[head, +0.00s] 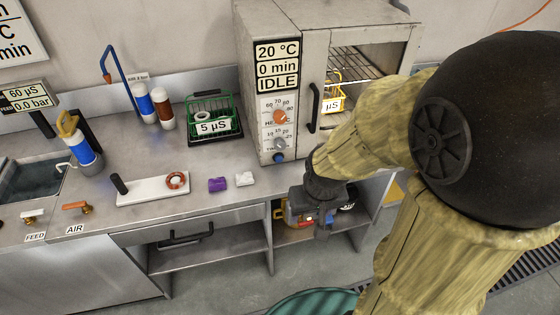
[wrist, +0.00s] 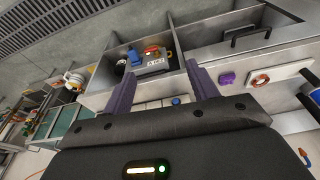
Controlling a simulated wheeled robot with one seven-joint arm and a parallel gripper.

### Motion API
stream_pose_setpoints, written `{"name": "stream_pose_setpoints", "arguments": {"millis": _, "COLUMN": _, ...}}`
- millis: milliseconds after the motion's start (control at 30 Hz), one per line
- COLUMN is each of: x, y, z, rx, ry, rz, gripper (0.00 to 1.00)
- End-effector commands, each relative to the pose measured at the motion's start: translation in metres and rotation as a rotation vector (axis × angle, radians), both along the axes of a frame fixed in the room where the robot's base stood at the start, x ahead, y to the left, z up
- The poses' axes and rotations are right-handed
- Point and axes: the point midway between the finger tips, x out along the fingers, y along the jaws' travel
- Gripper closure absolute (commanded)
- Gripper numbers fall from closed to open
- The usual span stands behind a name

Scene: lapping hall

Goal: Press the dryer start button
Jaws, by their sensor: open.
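The dryer (head: 286,40) is a grey metal cabinet at the back of the bench in the head view. Its display (head: 277,66) reads 20 °C, 0 min, IDLE. Below two knobs, a round blue button (head: 279,157) sits at the bottom of the panel; I take it as the start button. My gripper (head: 312,223) is open and points down, in front of the bench edge, below and right of the button and apart from it. In the wrist view my gripper (wrist: 161,72) is open and empty. A small blue spot (wrist: 176,101) shows between its fingers; I cannot tell if it is the button.
The dryer door window shows a yellow basket (head: 333,95). A green basket (head: 211,116) stands left of the dryer. A purple block (head: 217,184) and a white piece (head: 244,178) lie on the bench. A toolbox (head: 298,217) sits on the shelf below, behind my gripper.

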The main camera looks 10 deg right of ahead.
Motion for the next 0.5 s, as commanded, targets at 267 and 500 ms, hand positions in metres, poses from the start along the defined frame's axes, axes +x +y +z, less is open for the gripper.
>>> {"name": "stream_pose_setpoints", "arguments": {"millis": 267, "x": 0.0, "y": 0.0, "z": 0.0, "rx": 0.0, "ry": 0.0, "rz": 0.0, "gripper": 0.77}}
{"name": "stream_pose_setpoints", "arguments": {"millis": 500, "x": 0.0, "y": 0.0, "z": 0.0, "rx": 0.0, "ry": 0.0, "rz": 0.0, "gripper": 1.0}}
